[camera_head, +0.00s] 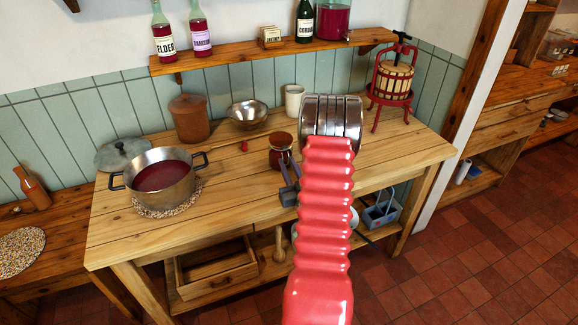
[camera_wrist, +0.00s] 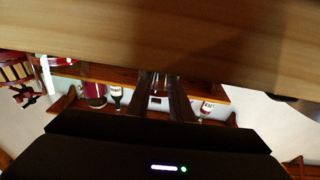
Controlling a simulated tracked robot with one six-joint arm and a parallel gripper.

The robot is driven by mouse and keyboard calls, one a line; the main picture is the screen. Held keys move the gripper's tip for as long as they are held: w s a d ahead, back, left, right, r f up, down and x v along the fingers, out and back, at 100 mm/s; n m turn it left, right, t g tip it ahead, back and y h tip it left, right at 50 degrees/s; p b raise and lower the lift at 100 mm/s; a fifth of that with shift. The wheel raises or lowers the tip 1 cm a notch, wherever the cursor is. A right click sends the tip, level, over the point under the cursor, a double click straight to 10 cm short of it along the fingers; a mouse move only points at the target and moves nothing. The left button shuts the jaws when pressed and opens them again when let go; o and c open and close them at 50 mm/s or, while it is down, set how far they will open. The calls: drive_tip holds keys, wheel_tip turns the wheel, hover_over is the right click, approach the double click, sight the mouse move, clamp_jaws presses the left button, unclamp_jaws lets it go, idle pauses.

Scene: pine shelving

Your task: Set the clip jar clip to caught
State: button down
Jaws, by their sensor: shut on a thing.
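The clip jar (camera_head: 280,157) is a small dark red jar with a reddish-brown lid, standing on the wooden worktop. In the wrist view, which is turned over, its glass (camera_wrist: 158,84) shows between my fingers. My gripper (camera_head: 288,167) is at the near side of the jar, its dark fingers reaching up to it. It is shut on the jar's clip, though the clip itself is too small and covered to make out. I cannot tell the clip's exact position.
A pot of red liquid (camera_head: 163,178) stands on a woven mat at left. A brown crock (camera_head: 188,118), a metal bowl (camera_head: 248,114) and a cream mug (camera_head: 294,100) stand behind the jar. A red fruit press (camera_head: 392,82) is at right. The front worktop is mostly clear.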

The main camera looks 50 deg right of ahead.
idle(0.4)
drive_tip(key=c, duration=1.6)
unclamp_jaws()
drive_tip(key=shift+o, duration=0.2)
drive_tip(key=shift+s, duration=0.1)
drive_tip(key=v, duration=1.3)
drive_tip(key=shift+s+a+f, duration=0.15)
drive_tip(key=shift+a+f, duration=0.1)
drive_tip(key=shift+f, duration=0.1)
